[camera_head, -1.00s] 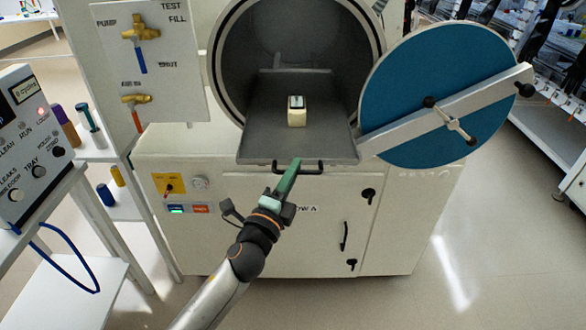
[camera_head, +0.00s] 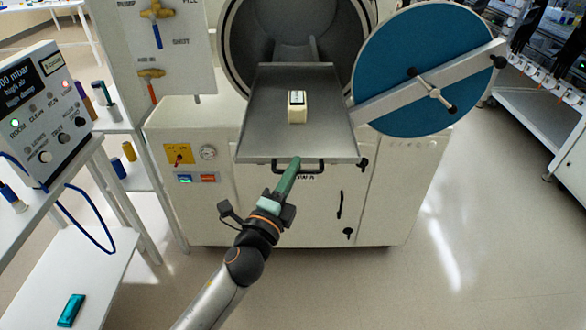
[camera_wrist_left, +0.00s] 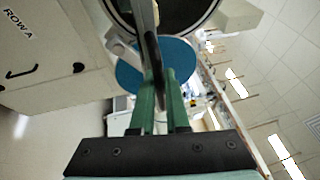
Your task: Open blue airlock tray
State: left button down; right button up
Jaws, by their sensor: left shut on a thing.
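The airlock's grey tray (camera_head: 265,118) sticks out of the round chamber opening (camera_head: 235,50), with its black front handle (camera_head: 306,170) at the near edge. My left gripper (camera_head: 295,164) is shut on the handle near its left end. In the left wrist view the green fingers (camera_wrist_left: 160,95) stand on both sides of the dark handle bar (camera_wrist_left: 153,55). The round airlock door with a blue face (camera_head: 400,60) hangs swung open on the right. My right gripper does not show.
A control box with a display (camera_head: 42,110) and a white shelf with several bottles (camera_head: 115,125) stand on the left. A valve panel (camera_head: 170,40) is left of the opening. The floor (camera_head: 490,220) at the right is clear.

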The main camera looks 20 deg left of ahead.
pick_arm(q)
jog(key=shift+f, duration=0.1)
jog(key=c, duration=1.4)
grip_release()
jog(key=o, duration=0.5)
jog(key=shift+s, duration=0.1)
jog(key=shift+s, duration=0.1)
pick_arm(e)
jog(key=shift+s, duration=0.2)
